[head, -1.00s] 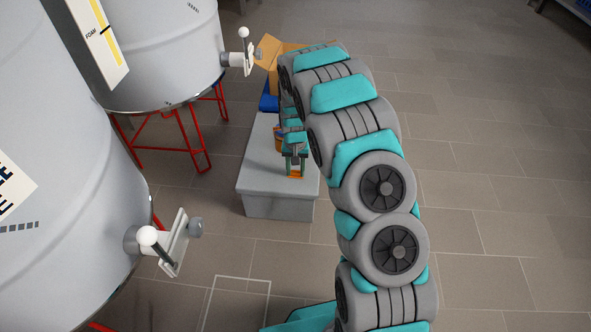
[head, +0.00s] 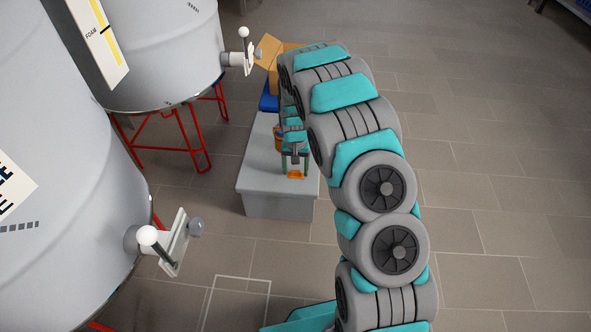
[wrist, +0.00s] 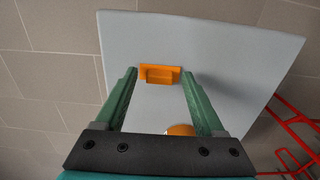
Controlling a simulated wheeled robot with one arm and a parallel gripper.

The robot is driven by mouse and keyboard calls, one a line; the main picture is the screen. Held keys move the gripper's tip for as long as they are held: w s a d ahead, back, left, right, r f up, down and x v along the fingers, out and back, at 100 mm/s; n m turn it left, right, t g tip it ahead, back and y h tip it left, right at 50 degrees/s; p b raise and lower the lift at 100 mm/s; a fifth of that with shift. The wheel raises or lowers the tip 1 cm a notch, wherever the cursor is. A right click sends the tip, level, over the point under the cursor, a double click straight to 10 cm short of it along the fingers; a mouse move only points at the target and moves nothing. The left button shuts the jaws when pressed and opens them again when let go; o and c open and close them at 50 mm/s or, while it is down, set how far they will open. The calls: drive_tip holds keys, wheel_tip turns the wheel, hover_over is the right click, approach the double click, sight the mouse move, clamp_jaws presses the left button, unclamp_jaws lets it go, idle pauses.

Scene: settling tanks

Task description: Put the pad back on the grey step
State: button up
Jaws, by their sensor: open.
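The orange pad (head: 296,175) rests on top of the grey step (head: 265,185), close to the edge nearest the head camera. In the wrist view the small orange pad (wrist: 158,75) lies on the pale grey top of the step (wrist: 225,45). My gripper (head: 295,168) is open just behind and above the pad in the head view. In the wrist view the green fingers of my gripper (wrist: 159,74) are spread, with the pad between their tips and a gap at each side. Whether the tips are level with the pad is hard to tell.
A rounded orange thing (wrist: 180,129) sits on the step close to my palm, partly hidden. Behind the step are a blue object (head: 268,103) and an open cardboard box (head: 270,55). Tanks with valve handles (head: 150,237) stand left; the floor at right is clear.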

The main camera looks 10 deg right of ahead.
sight(296, 172)
wheel_tip(296, 172, up, 11)
drive_tip(key=s+d+r, duration=0.1)
drive_tip(key=s+r, duration=0.8)
drive_tip(key=s+r+n, duration=0.1)
drive_tip(key=s+r, duration=0.2)
drive_tip(key=s, duration=0.8)
drive_tip(key=s+r+n+g, duration=0.1)
drive_tip(key=s+r, duration=0.2)
drive_tip(key=s, duration=0.8)
drive_tip(key=s+r+n, duration=0.1)
drive_tip(key=s+r, duration=0.2)
drive_tip(key=s, duration=0.9)
drive_tip(key=shift+a+n+g, duration=0.3)
drive_tip(key=shift+a+g, duration=0.1)
drive_tip(key=shift+a, duration=0.05)
